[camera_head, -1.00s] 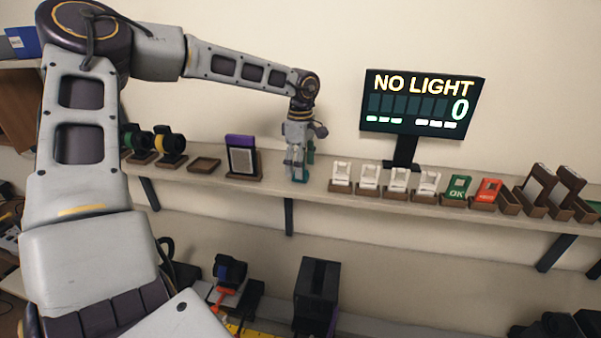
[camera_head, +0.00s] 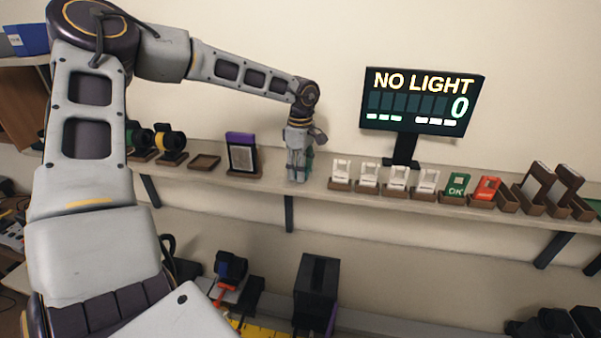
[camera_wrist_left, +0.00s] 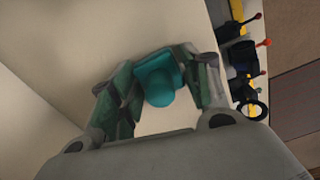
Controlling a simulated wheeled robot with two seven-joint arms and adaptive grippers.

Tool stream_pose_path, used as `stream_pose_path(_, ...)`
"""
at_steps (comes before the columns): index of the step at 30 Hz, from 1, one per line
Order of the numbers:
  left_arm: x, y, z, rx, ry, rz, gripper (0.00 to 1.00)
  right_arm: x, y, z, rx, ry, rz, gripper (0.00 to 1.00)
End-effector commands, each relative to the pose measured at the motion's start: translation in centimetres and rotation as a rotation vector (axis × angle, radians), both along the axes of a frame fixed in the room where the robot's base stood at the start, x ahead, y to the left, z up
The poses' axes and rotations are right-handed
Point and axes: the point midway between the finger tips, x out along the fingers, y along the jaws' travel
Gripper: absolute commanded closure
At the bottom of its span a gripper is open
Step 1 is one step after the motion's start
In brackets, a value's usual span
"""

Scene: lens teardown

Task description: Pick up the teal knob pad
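The teal knob pad (camera_wrist_left: 157,78) shows in the left wrist view, with its round knob facing the camera. My left gripper (camera_wrist_left: 158,62) has one finger on each side of it. The fingertips are close to the pad's sides, and I cannot tell whether they press on it. In the head view my left gripper (camera_head: 298,178) points down at the shelf, and the pad is hidden by the fingers. My right gripper is not in view.
The wall shelf (camera_head: 320,190) holds a purple-topped framed piece (camera_head: 242,155) left of the gripper and white parts on brown stands (camera_head: 341,172) to its right. A dark display (camera_head: 420,101) reads "NO LIGHT" and 0. Black equipment (camera_head: 316,290) stands below.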

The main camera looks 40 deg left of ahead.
Motion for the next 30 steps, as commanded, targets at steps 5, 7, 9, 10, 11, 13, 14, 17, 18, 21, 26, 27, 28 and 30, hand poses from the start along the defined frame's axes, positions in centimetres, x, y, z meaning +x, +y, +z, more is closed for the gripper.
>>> stream_pose_path(5,0.0,0.0,0.0,0.000,0.000,0.000,0.76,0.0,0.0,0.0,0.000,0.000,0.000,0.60)
stream_pose_path(7,0.0,0.0,0.0,0.000,-0.001,0.000,0.77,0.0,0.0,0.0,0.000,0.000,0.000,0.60)
stream_pose_path(9,0.0,0.0,0.0,0.000,-0.001,0.000,0.77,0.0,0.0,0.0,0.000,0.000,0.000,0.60)
stream_pose_path(10,0.0,0.0,0.0,0.000,-0.001,0.000,0.77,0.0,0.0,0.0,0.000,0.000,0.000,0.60)
stream_pose_path(11,0.0,0.0,0.1,0.000,-0.001,0.000,0.77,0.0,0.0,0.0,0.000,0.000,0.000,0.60)
stream_pose_path(13,0.0,0.0,0.3,0.001,-0.002,0.000,0.77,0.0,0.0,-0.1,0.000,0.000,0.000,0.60)
stream_pose_path(14,0.1,0.0,0.4,0.001,-0.002,0.000,0.77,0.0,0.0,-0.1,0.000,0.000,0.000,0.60)
stream_pose_path(17,0.1,0.0,1.0,0.001,-0.003,0.000,0.77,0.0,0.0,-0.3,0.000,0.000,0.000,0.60)
stream_pose_path(18,0.1,0.0,1.3,0.001,-0.002,0.000,0.77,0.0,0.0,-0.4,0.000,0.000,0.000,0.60)
stream_pose_path(21,0.1,0.0,2.4,0.000,-0.004,0.000,0.77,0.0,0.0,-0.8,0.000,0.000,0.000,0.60)
stream_pose_path(26,0.1,0.0,4.7,0.001,-0.005,-0.001,0.77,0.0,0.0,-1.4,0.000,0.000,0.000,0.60)
stream_pose_path(27,0.1,0.0,5.3,0.000,-0.004,-0.001,0.77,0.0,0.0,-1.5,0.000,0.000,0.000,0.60)
stream_pose_path(28,0.1,0.0,5.7,0.001,-0.004,0.000,0.77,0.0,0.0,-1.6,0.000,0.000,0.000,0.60)
stream_pose_path(30,0.1,0.0,6.8,0.001,-0.004,0.001,0.77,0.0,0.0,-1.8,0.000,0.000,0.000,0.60)
